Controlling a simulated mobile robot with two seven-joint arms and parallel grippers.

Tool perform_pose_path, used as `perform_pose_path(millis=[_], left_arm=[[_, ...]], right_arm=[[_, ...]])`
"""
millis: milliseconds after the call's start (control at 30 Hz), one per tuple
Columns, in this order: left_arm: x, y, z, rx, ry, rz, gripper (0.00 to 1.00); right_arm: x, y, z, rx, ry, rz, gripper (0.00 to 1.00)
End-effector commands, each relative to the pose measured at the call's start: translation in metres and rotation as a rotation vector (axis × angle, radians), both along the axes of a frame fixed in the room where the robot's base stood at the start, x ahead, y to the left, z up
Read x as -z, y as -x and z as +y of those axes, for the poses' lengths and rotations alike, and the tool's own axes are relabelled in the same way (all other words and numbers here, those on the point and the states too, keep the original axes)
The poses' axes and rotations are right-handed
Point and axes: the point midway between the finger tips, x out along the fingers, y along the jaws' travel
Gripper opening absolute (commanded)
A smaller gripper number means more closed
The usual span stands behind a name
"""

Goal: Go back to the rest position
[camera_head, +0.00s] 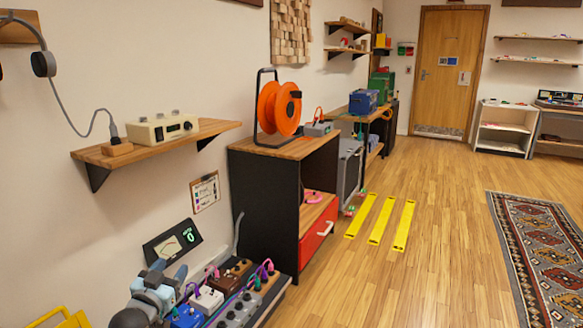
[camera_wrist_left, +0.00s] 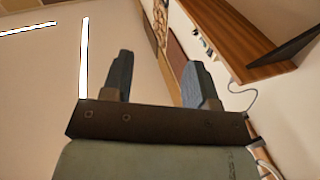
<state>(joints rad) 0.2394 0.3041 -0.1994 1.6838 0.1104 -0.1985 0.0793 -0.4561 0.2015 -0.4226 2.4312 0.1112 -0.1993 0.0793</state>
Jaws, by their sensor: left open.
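My left gripper (camera_head: 168,272) is at the bottom left of the head view, raised beside the wall and above the pedal shelf. Its two grey fingers also show in the left wrist view (camera_wrist_left: 158,80), spread apart with nothing between them. The gripper is open and empty. My right gripper does not show in either view.
A pedal shelf (camera_head: 276,296) with several pedals and cables is close to my left gripper. A wall shelf (camera_head: 214,129) holds a beige device (camera_head: 162,128). The wooden floor (camera_head: 440,270) is open to the right.

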Motion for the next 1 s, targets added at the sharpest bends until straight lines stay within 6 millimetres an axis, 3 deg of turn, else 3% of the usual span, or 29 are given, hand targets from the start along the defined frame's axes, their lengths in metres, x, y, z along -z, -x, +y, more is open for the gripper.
perform_pose_path(millis=[100,200,300,500,767,800,1000], left_arm=[[0.02,0.07,-0.057,0.096,0.041,0.018,0.54],[0.022,0.133,-0.099,0.172,0.094,0.028,0.54],[0.014,0.188,-0.129,0.229,0.15,0.034,0.54],[-0.012,0.269,-0.161,0.299,0.251,0.042,0.54],[-0.054,0.343,-0.177,0.344,0.373,0.046,0.54],[-0.063,0.337,-0.176,0.334,0.356,0.058,0.54],[-0.07,0.33,-0.172,0.301,0.317,0.119,0.54]], right_arm=[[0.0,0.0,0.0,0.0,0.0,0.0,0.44],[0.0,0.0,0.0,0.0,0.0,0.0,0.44],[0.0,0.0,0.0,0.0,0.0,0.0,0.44],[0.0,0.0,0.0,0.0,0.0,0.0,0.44],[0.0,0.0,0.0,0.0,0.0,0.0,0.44],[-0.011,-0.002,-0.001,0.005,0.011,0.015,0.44],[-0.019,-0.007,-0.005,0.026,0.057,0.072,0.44]])
